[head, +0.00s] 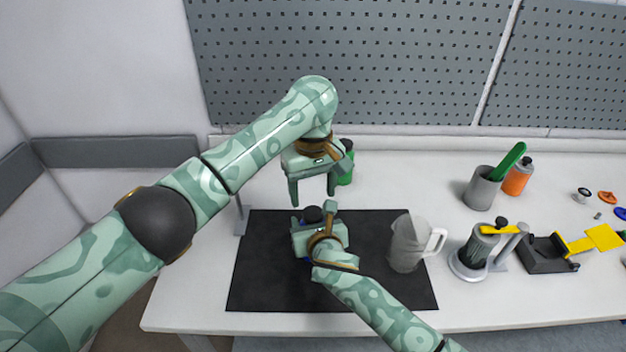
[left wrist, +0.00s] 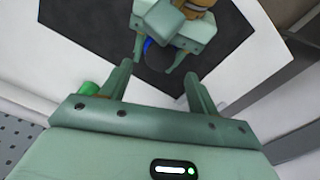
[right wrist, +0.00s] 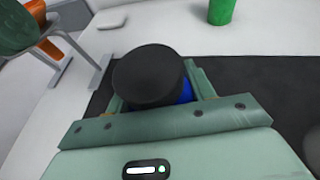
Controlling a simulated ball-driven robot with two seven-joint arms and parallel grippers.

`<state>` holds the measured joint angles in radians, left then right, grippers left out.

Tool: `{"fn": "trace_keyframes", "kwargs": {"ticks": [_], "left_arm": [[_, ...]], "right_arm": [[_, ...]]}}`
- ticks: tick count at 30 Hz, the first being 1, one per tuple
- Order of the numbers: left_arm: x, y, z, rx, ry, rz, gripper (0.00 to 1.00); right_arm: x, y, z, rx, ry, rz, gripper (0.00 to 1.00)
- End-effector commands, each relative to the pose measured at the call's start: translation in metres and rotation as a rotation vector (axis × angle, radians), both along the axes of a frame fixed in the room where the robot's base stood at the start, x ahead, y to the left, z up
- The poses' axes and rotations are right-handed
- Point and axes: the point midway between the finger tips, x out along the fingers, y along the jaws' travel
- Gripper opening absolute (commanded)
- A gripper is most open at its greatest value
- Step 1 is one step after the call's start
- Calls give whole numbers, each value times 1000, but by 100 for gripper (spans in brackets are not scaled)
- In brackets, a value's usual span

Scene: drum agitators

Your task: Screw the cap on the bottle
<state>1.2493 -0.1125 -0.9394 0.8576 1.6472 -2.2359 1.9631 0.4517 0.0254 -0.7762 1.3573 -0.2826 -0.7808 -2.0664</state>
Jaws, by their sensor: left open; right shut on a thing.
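The bottle, blue, stands upright over the dark mat; a strip of it (right wrist: 187,90) shows under the cap in the right wrist view. The black round cap (right wrist: 148,76) sits on top of the bottle; it also shows in the head view (head: 312,214). How tightly it sits cannot be told. My right gripper (head: 314,228) is shut on the bottle from the side, hiding most of it. My left gripper (head: 313,196) is open and empty, pointing down just above the cap, apart from it. A bit of blue bottle shows in the left wrist view (left wrist: 148,44).
The dark mat (head: 262,285) lies under both grippers. A grey pitcher (head: 404,245) stands on its right part. A green bottle (head: 347,170) is behind my left gripper. A grey cup (head: 481,189), an orange bottle (head: 517,178) and a press-like device (head: 480,252) stand to the right.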

Motion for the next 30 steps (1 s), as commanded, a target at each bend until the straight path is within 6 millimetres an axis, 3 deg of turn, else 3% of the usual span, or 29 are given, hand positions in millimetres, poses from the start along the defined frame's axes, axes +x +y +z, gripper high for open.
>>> {"fn": "trace_keyframes", "kwargs": {"ticks": [4,10,22,27,30], "left_arm": [[-1,0,-25,2,3,0,61],[0,0,-47,2,1,0,61],[0,0,-54,0,-1,-2,61],[0,0,-54,0,-1,-1,15],[0,0,-54,0,-1,-1,15]], "right_arm": [[0,0,0,0,0,0,0],[0,0,0,0,0,0,0],[0,0,0,0,0,0,0],[0,0,0,0,0,0,0],[0,0,0,0,0,0,0]]}}
